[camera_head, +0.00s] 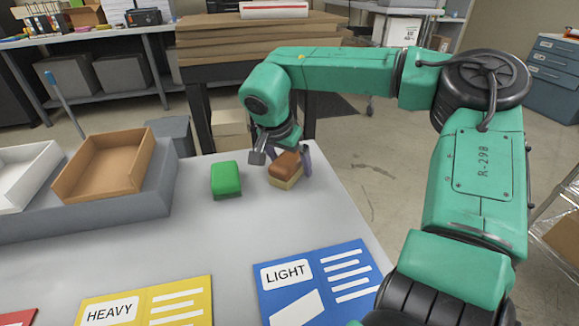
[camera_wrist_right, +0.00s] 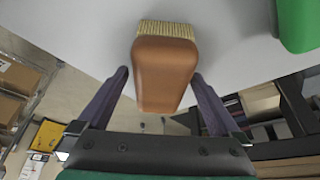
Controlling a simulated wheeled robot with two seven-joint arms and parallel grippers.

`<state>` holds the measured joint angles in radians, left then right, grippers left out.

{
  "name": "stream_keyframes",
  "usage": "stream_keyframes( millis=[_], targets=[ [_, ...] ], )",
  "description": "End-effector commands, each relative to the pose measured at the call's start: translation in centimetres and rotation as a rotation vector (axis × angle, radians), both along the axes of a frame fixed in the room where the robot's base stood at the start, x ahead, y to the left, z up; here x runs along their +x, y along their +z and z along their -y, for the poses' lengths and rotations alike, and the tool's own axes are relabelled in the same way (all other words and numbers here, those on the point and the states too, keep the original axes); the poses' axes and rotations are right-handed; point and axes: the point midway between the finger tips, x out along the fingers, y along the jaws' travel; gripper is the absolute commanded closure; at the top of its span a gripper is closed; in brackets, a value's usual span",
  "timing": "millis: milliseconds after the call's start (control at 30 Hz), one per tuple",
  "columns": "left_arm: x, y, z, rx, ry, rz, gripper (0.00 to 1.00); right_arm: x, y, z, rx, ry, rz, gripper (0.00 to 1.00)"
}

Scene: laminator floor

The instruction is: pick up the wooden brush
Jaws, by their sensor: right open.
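The wooden brush (camera_head: 285,169) is a brown block with pale bristles, standing bristles down near the far right edge of the grey table. In the right wrist view the brush (camera_wrist_right: 166,72) lies ahead of and partly between the two purple fingers. My right gripper (camera_head: 281,155) is open at the brush, with one finger on each side. In the right wrist view, gaps show between the brush and both fingers of the right gripper (camera_wrist_right: 160,88). The contact on the far side cannot be seen. My left gripper is not in view.
A green block (camera_head: 225,180) stands left of the brush, and also shows in the wrist view (camera_wrist_right: 299,24). A brown open box (camera_head: 105,168) and a white one (camera_head: 22,180) sit at left. Blue LIGHT (camera_head: 318,280) and yellow HEAVY (camera_head: 150,302) cards lie in front.

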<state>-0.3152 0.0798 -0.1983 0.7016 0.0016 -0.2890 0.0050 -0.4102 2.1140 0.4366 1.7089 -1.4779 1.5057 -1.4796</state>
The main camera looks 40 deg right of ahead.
Motion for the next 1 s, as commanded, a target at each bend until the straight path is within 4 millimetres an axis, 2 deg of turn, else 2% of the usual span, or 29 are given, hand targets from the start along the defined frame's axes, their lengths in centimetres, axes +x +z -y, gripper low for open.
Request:
stream_keyframes(
  millis=[867,1000],
  targets=[
    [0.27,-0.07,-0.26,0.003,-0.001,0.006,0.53,0.00,-0.50,-0.01,0.000,-0.001,0.000,0.00],
    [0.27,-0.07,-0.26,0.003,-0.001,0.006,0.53,0.00,-0.51,0.00,0.000,-0.001,0.000,0.54]
  ],
)
